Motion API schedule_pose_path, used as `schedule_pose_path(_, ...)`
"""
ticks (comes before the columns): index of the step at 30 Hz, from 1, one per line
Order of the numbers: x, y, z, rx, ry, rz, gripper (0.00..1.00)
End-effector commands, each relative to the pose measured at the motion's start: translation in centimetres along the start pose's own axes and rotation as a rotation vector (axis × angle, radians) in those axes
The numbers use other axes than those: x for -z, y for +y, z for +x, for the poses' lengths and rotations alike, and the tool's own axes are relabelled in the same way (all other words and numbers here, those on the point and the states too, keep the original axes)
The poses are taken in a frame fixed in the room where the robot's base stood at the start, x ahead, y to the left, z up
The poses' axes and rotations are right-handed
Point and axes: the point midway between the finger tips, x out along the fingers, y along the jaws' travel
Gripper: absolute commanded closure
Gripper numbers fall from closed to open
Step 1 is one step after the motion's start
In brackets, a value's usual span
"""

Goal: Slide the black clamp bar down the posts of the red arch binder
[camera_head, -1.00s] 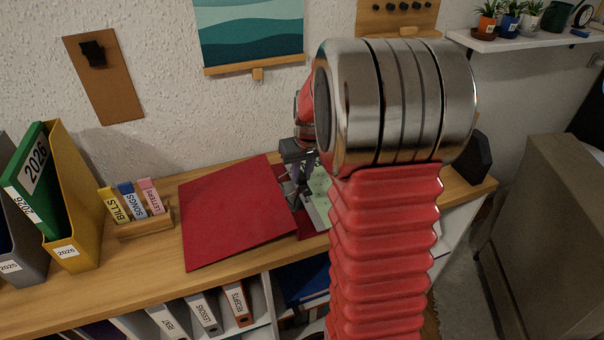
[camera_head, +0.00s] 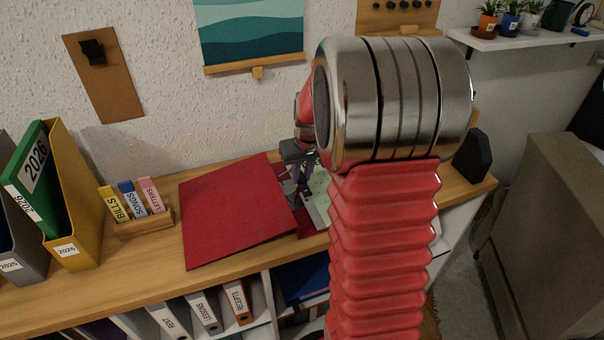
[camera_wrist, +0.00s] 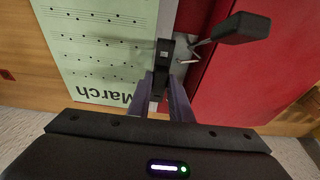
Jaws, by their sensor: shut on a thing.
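The red arch binder (camera_head: 235,212) lies open on the wooden shelf top, its cover to the left; it also shows in the wrist view (camera_wrist: 262,75). Green sheets marked "March" (camera_wrist: 95,45) lie in it beside the metal mechanism. The black clamp bar (camera_wrist: 164,62) stands between my fingertips at the edge of the sheets. A lever with a black grip (camera_wrist: 240,28) rises beside it. My gripper (camera_wrist: 170,88) is shut on the clamp bar. In the head view my arm hides much of the sheets and the binder's right side. How far down the posts the bar sits cannot be told.
A wooden box with small labelled binders (camera_head: 145,220) and a yellow file holder (camera_head: 75,215) stand at the left. A black object (camera_head: 472,156) stands at the right end. Labelled binders (camera_head: 203,312) fill the shelf below. The wall is close behind.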

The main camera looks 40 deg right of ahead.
Motion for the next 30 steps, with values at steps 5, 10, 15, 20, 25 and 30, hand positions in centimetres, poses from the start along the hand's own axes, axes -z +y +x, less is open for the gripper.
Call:
schedule_pose_path(5,-0.04,0.01,0.16,0.000,0.000,0.000,1.00)
schedule_pose_path(10,-0.08,0.01,0.30,0.000,0.000,0.000,1.00)
schedule_pose_path(15,-0.12,0.01,0.44,0.000,0.000,0.000,1.00)
schedule_pose_path(20,-0.16,0.02,0.57,0.000,0.000,0.000,1.00)
schedule_pose_path(25,-0.20,0.01,0.72,0.000,0.000,0.000,1.00)
schedule_pose_path(30,-0.25,0.01,0.85,0.000,0.000,0.000,1.00)
